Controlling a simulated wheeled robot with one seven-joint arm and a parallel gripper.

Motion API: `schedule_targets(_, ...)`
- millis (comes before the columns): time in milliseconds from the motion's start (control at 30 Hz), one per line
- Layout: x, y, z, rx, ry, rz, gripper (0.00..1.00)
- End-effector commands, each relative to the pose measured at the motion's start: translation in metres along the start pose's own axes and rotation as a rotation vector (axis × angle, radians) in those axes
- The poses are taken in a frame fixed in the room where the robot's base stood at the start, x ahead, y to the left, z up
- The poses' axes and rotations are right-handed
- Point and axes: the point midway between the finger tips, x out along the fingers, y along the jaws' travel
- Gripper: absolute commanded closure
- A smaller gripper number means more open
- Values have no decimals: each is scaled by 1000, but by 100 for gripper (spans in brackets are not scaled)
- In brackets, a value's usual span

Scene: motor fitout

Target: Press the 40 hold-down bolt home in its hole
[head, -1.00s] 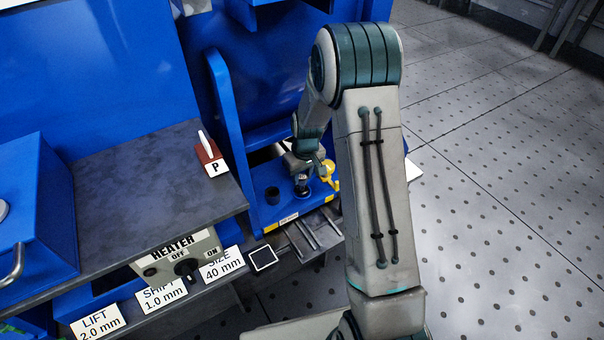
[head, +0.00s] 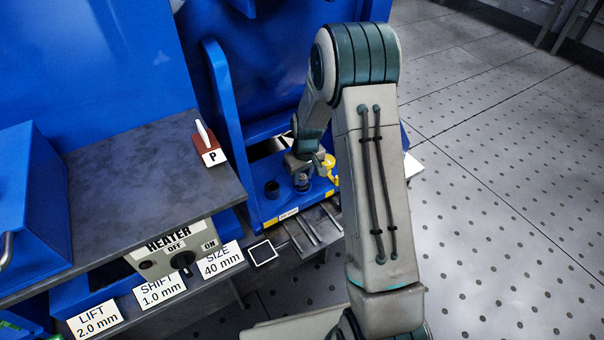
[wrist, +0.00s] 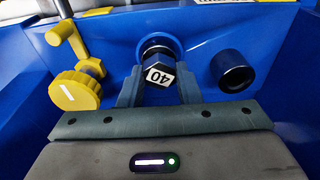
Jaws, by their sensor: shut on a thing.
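The 40 hold-down bolt (wrist: 158,75) has a pale hexagonal head marked "40" and a dark body. My gripper (wrist: 160,92) is shut on it, one finger on each side. The bolt sits at a round hole (wrist: 152,43) with a blue rim in the blue base; how deep it reaches is hidden. In the head view my gripper (head: 302,172) is low over the blue base (head: 262,213), with the bolt (head: 302,183) below the fingers, looking upright.
A dark round socket (wrist: 232,72) is right of the bolt in the wrist view. A yellow knob (wrist: 75,90) and yellow lever (wrist: 65,35) are on the left. A tall blue upright plate (head: 222,120) and grey bench (head: 130,180) stand left of my arm.

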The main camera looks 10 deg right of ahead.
Motion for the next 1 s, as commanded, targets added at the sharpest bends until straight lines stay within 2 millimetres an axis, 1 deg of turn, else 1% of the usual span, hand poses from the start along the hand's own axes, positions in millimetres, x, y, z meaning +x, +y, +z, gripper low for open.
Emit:
schedule_targets(433, 12, 0, 1, 0, 0, 0, 99)
schedule_targets(467, 11, 0, 1, 0, 0, 0, 64)
schedule_targets(500, 11, 0, 1, 0, 1, 0, 53)
schedule_targets(533, 11, 0, 1, 0, 1, 0, 44)
schedule_targets(833, 10, 0, 1, 0, 0, 0, 44)
schedule_targets(933, 1, 0, 1, 0, 2, 1, 44)
schedule_targets(1000, -10, 0, 0, 0, 3, 1, 44)
